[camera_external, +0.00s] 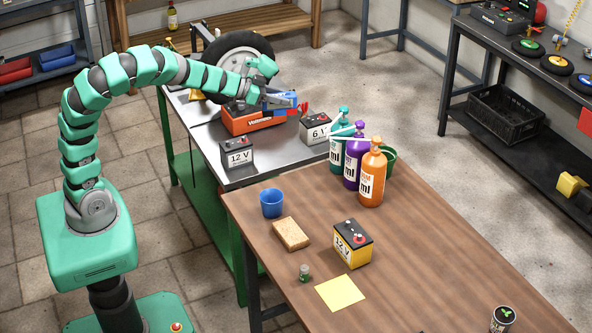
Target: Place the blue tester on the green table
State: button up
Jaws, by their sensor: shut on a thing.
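The blue tester (285,99) is between the fingers of my gripper (269,97) at the far part of the green table (204,137). My gripper is shut on it. The tester appears just above or against an orange-red box (250,123) on the table; I cannot tell whether they touch. Red parts show at the tester's right end. The green table has a grey metal top and green legs. My gripper hides part of the tester.
A black 12 V battery (237,152) and a 6 V battery (316,128) stand on the green table, with a wheel (233,50) behind. The brown table (430,250) holds bottles (371,178), a blue cup (271,203), a sponge (291,234) and a yellow battery (353,244). The metal top's front left is clear.

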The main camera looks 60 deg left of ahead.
jog(key=shift+s+a+f, duration=0.35)
jog(key=shift+s+a, duration=0.15)
jog(key=shift+a, duration=0.15)
jog(key=shift+s+a+f, duration=0.3)
jog(key=shift+s+a, duration=0.2)
jog(key=shift+a, duration=0.15)
jog(key=w+d+r+m+g+h+p, duration=0.1)
jog(key=w+d+r+m+h, duration=0.15)
jog(key=d, duration=0.55)
jog(key=w+d+r+m+h+p, duration=0.1)
jog(key=w+d, duration=0.2)
jog(key=d, duration=0.5)
jog(key=n+y+b, duration=0.3)
jog(key=b, duration=1.1)
send_over(384, 285)
jog(key=shift+t, duration=0.4)
notch_tip(384, 285, down, 24)
jog(key=shift+f, duration=0.2)
